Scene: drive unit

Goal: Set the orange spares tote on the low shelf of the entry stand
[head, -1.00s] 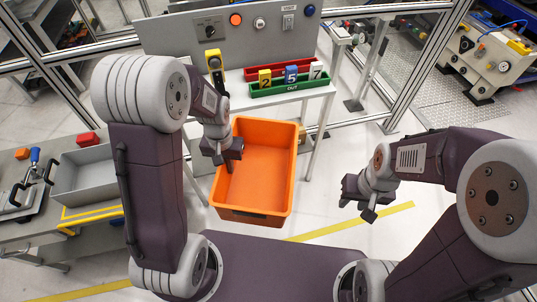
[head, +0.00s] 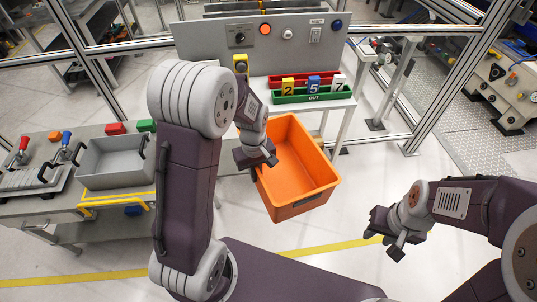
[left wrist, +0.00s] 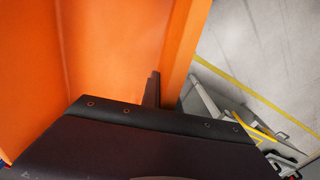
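The orange spares tote (head: 297,150) is empty and hangs off the floor in front of the entry stand (head: 340,103), slanted in the head view. My left gripper (head: 262,160) is at the tote's left wall and appears shut on its rim. In the left wrist view, one dark finger lies against the tote's orange wall (left wrist: 183,45); the other finger is hidden. The stand's low shelf is mostly hidden behind the tote and under the top. My right gripper (head: 385,235) is empty, to the right of the tote; its finger gap is unclear.
The stand's top carries a red bin (head: 290,79) and a green bin (head: 290,98) with numbered blocks. A grey bin (head: 112,165) sits on a bench at left. A fence post (head: 455,75) stands at right. Floor between tote and right gripper is clear.

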